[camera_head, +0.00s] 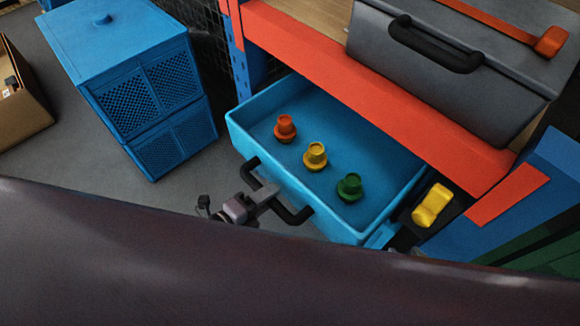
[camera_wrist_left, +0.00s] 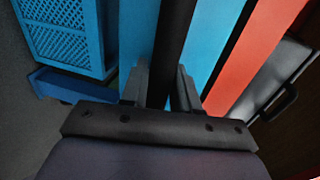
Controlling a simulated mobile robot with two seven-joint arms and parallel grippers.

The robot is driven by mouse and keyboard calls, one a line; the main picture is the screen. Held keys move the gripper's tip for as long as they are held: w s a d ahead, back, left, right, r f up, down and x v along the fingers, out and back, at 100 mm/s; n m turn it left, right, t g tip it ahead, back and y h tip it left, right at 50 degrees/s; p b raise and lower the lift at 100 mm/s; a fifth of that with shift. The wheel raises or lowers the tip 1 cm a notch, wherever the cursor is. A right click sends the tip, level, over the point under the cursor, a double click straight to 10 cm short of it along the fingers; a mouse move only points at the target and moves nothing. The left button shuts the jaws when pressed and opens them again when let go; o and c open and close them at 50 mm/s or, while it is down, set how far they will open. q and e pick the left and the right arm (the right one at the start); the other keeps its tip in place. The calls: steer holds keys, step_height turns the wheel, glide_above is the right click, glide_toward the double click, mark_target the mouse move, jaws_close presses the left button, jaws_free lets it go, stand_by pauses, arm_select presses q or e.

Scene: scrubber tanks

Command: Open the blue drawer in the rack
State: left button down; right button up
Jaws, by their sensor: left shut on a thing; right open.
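The blue drawer (camera_head: 245,128) is pulled out from under the rack's red beam (camera_head: 330,65), with its inside in view. An orange piece (camera_head: 285,127), a yellow piece (camera_head: 315,156) and a green piece (camera_head: 349,187) stand in a row on its floor. Its black bar handle (camera_head: 297,215) is on the front face. My left gripper (camera_head: 266,191) is shut on the middle of this handle. In the left wrist view, the handle (camera_wrist_left: 176,35) runs between the fingers of my left gripper (camera_wrist_left: 162,88). My right gripper is not seen.
A grey toolbox (camera_head: 430,75) with a black handle sits on the rack's shelf above the drawer. A yellow object (camera_head: 432,205) is right of the drawer. Blue crates (camera_head: 150,95) stand on the floor at left, with a cardboard box (camera_head: 22,105) beyond.

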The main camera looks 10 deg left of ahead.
arm_select(q)
steer(key=shift+f+p+v, duration=0.2)
steer(key=shift+p+v, duration=0.05)
steer(key=shift+v, duration=0.7)
steer(key=shift+f+p+v, duration=0.2)
steer(key=shift+p+v, duration=0.1)
steer(key=shift+v, duration=0.7)
steer(key=shift+f+p+v, duration=0.2)
steer(key=shift+p+v, duration=0.05)
steer(key=shift+v, duration=0.7)
steer(key=shift+s+a, duration=0.1)
steer(key=c, duration=1)
jaws_free()
steer(key=shift+p+v, duration=0.55)
steer(key=shift+v, duration=3.05)
